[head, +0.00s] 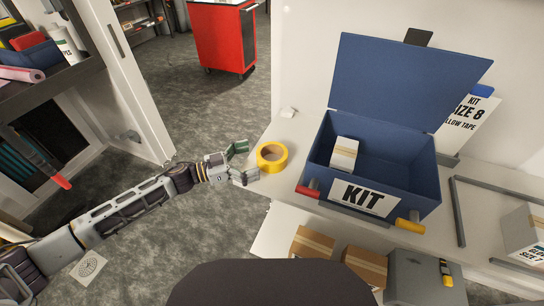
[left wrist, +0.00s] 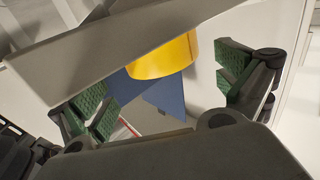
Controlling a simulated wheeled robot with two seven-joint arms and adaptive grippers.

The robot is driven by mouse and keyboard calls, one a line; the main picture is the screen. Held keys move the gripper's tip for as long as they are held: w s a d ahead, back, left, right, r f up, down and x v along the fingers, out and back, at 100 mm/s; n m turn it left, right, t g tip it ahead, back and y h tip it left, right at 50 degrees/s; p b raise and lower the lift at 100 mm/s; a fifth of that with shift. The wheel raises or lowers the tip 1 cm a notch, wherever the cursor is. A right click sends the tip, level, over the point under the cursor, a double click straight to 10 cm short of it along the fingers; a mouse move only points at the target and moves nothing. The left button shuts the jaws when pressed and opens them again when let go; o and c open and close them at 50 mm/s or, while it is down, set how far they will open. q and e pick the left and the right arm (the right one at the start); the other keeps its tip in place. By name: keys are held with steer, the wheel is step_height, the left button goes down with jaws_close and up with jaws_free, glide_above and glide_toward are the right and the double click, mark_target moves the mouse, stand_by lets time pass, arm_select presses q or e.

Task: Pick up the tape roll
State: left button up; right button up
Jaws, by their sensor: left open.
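The yellow tape roll (head: 272,157) lies flat at the left end of the white bench, left of the blue kit box. My left gripper (head: 246,162) is open just left of the roll, with its green-padded fingers pointing towards it. In the left wrist view, the yellow tape roll (left wrist: 163,57) shows ahead, between and beyond the open fingers of my left gripper (left wrist: 165,95). My right gripper is not in view.
The open blue box (head: 376,180) labelled KIT holds a small white carton (head: 344,154). A sign (head: 466,118) stands behind it. A grey frame (head: 458,212) lies to its right. Brown cartons (head: 312,243) sit on a lower shelf. A red cabinet (head: 225,38) stands at the back.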

mark_target(260, 156)
arm_select(q)
steer(key=shift+w+d, duration=0.1)
steer(key=shift+d, duration=0.25)
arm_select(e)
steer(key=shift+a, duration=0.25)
arm_select(q)
steer(key=shift+w+d, duration=0.2)
steer(key=shift+d, duration=0.25)
steer(key=shift+w+d+p, duration=0.25)
steer(key=shift+d+p, duration=0.05)
steer(key=shift+d, duration=0.35)
steer(key=shift+x, duration=0.75)
steer(key=shift+w+d, duration=0.25)
steer(key=shift+d, duration=0.3)
steer(key=shift+c, duration=0.3)
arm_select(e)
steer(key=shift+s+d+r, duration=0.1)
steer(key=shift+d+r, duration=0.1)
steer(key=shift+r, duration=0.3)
arm_select(q)
steer(key=c, duration=0.7)
